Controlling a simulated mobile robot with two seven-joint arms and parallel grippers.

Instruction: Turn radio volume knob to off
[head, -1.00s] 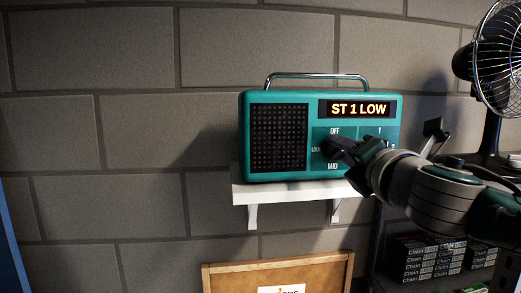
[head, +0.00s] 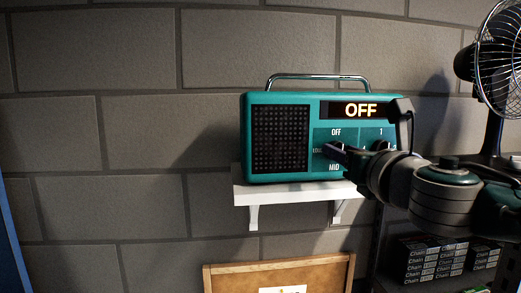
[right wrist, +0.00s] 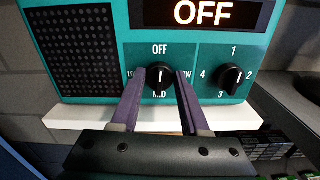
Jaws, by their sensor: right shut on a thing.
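The teal radio (head: 258,178) sits on a white wall shelf, and its display (head: 360,110) reads OFF. In the right wrist view, the black volume knob (right wrist: 160,84) is the left of two knobs, and its white mark points up toward OFF. My right gripper (right wrist: 160,76) is shut on this knob, one purple finger on each side. In the head view, my right gripper (head: 334,151) reaches in from the right and hides most of the volume knob. The station knob (right wrist: 231,79) is to the right, apart from the fingers. My left gripper is not in view.
The white shelf (head: 260,194) carries the radio. A black fan (head: 500,70) stands at the right, behind my right arm. Boxes of chains (head: 430,262) are at lower right, and a wood-framed board (head: 235,275) is below the shelf. The wall at left is clear.

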